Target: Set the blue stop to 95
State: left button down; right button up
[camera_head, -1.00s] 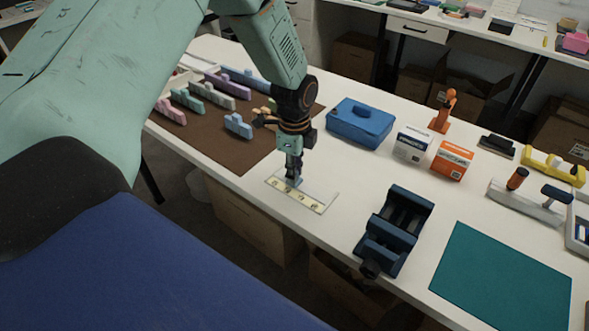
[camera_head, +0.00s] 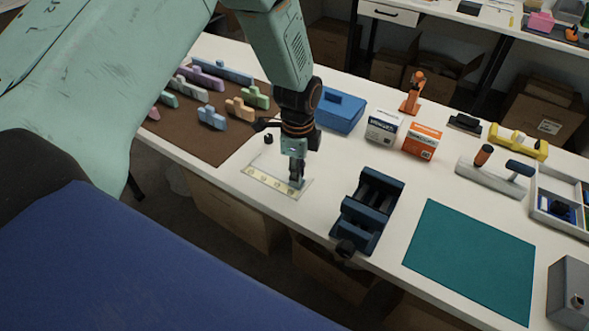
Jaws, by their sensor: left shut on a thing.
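A pale flat scale plate (camera_head: 262,181) with a yellowish strip and several round marks lies near the front edge of the white table. Its numbers are too small to read. My left gripper (camera_head: 297,182) points straight down at the right end of the plate. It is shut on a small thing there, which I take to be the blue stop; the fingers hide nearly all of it. I cannot read which mark it stands at. My right gripper is not in view.
A dark blue vise (camera_head: 367,212) stands close to the right of the plate. Behind are a blue box (camera_head: 340,110) and two small cartons (camera_head: 422,141). A brown mat (camera_head: 205,135) with pastel blocks lies left. A teal mat (camera_head: 470,258) at right is bare.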

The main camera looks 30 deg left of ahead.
pick_arm(q)
jog(key=shift+s+d+f, duration=0.1)
jog(key=shift+d, duration=0.05)
jog(key=c, duration=1.6)
grip_release()
jog(key=o, duration=0.4)
jog(key=shift+d, duration=0.1)
jog(key=shift+a, duration=0.2)
notch_tip(320, 180, up, 12)
